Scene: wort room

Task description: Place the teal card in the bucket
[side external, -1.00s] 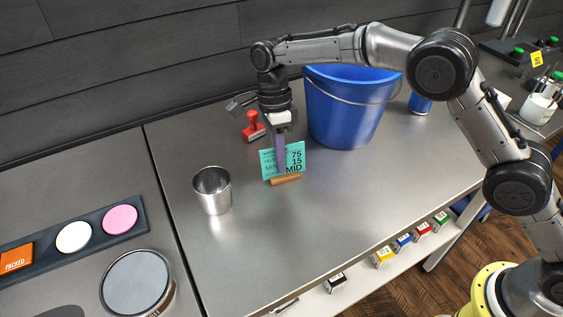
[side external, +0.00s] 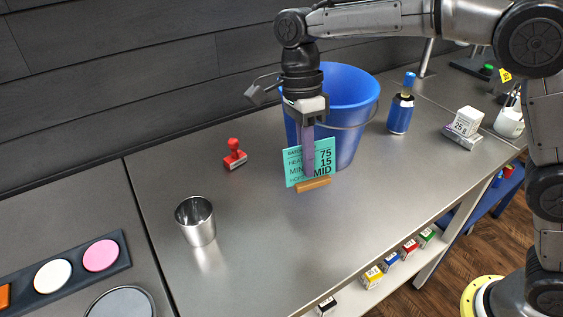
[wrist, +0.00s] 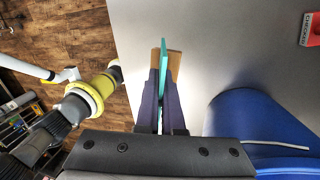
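The teal card (side external: 294,166) stands upright in a small wooden base (side external: 313,185), with printed text on its face. My gripper (side external: 309,170) points down, with its purple fingers shut on the card. In the wrist view the card (wrist: 163,62) shows edge-on between the two fingers (wrist: 160,95), the wooden base (wrist: 175,64) at its far end. Card and base appear held above the table, though the height is hard to judge. The blue bucket (side external: 351,142) stands just behind and right of the card; its inside floor is hidden. It also shows in the wrist view (wrist: 243,115).
A metal cup (side external: 196,222) stands front left and a red stamp (side external: 235,156) behind it. The table's front middle (side external: 265,250) is clear.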

